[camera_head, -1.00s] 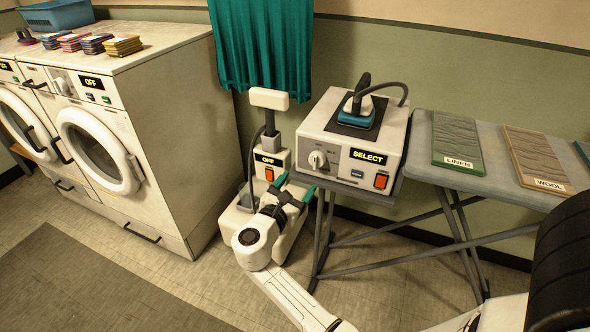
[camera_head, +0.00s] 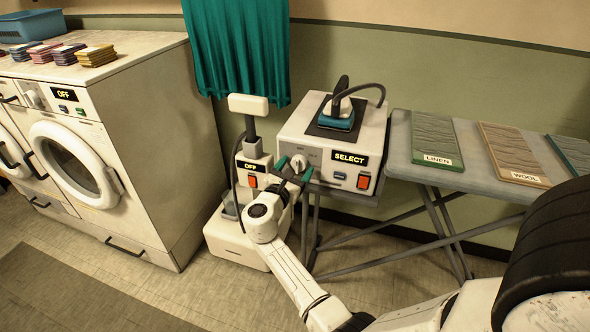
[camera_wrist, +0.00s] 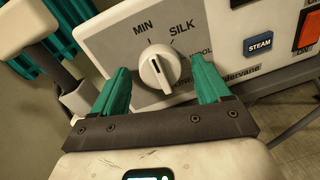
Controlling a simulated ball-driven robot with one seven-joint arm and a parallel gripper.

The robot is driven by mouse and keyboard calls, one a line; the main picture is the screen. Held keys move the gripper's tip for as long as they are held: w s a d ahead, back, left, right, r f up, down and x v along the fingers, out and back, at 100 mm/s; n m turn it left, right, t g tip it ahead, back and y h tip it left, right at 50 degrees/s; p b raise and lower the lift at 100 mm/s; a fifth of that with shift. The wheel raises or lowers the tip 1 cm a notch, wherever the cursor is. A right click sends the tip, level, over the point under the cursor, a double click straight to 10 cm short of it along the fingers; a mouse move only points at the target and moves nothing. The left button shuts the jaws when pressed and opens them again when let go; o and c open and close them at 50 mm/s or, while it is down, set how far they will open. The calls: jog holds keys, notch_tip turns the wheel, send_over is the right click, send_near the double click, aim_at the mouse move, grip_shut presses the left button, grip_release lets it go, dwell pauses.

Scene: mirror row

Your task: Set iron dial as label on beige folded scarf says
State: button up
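The iron station (camera_head: 300,127) has a white dial (camera_head: 299,162) on its front and a display (camera_head: 349,158) reading SELECT. In the wrist view the dial (camera_wrist: 155,72) has its ridge upright, tilted slightly left towards MIN. SILK is up and right of it; a partly covered word ending in "OOL" is further right. My gripper (camera_head: 294,166) is open in front of the dial. In the wrist view its teal fingers (camera_wrist: 160,80) stand on either side of the dial; contact cannot be told. A tan-edged folded cloth (camera_head: 510,148), apparently the beige scarf, carries a label reading WOOL.
A green folded cloth (camera_head: 432,137) labelled LINEN and a teal-edged one (camera_head: 573,150) lie on the ironing board (camera_head: 400,170). Right of the dial are a blue STEAM button (camera_wrist: 258,46) and an orange switch (camera_head: 364,181). A white steamer (camera_head: 252,170) reading OFF stands left.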

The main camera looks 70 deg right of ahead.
jog(key=c, duration=1)
jog(key=shift+m+b, duration=0.3)
jog(key=m+b, duration=0.2)
jog(key=m, duration=0.1)
jog(key=shift+f+m, duration=0.1)
jog(key=shift+m, duration=0.2)
jog(key=m+b, duration=0.4)
jog(key=m, duration=0.1)
jog(key=shift+y, duration=0.4)
jog(key=m+b, duration=0.4)
jog(key=m, duration=0.1)
jog(key=shift+s+t, duration=0.1)
jog(key=shift+t, duration=0.3)
jog(key=shift+m+t+b, duration=0.3)
jog(key=shift+m+b, duration=1.4)
jog(key=shift+m, duration=0.5)
